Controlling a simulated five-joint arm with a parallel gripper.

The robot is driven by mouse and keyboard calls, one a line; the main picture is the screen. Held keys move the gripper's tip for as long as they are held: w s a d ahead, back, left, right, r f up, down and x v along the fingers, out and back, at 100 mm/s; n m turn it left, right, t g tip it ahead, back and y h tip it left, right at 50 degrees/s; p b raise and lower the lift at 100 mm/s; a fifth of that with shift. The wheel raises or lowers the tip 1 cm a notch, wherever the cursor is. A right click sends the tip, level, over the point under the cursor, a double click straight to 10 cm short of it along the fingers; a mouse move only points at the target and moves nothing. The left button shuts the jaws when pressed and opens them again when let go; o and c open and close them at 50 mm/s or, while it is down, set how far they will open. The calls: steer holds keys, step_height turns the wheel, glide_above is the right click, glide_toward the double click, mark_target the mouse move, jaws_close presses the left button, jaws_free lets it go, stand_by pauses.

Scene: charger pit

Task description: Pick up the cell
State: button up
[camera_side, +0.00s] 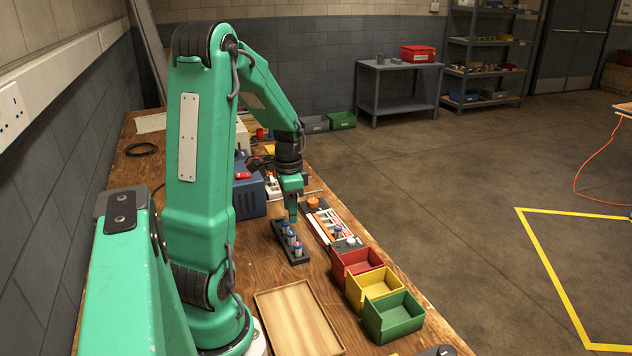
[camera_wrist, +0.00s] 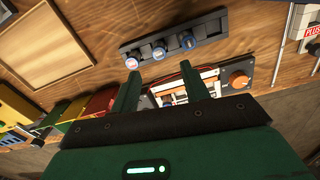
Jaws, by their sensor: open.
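Three blue cells stand upright in a dark rack (camera_side: 277,228) on the bench: a near one (camera_side: 298,248), a middle one (camera_side: 291,238) and a far one (camera_side: 285,228). In the wrist view the rack (camera_wrist: 212,24) lies beyond the fingertips, with a left cell (camera_wrist: 132,63), a middle cell (camera_wrist: 158,53) and a right cell (camera_wrist: 187,41) seen from above. My gripper (camera_side: 291,215) points down over the far end of the rack. In the wrist view my gripper (camera_wrist: 158,71) is open, with nothing seen between its two green fingers. Contact with any cell cannot be told.
A white and orange panel (camera_side: 332,228) lies right of the rack. Red (camera_side: 357,264), yellow (camera_side: 374,286) and green (camera_side: 394,319) bins line the bench's right edge. A wooden tray (camera_side: 299,320) lies nearer. A blue box (camera_side: 248,197) stands behind, left of my gripper.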

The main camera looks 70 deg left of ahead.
mark_target(291, 232)
steer(key=shift+f, duration=3.55)
jaws_close()
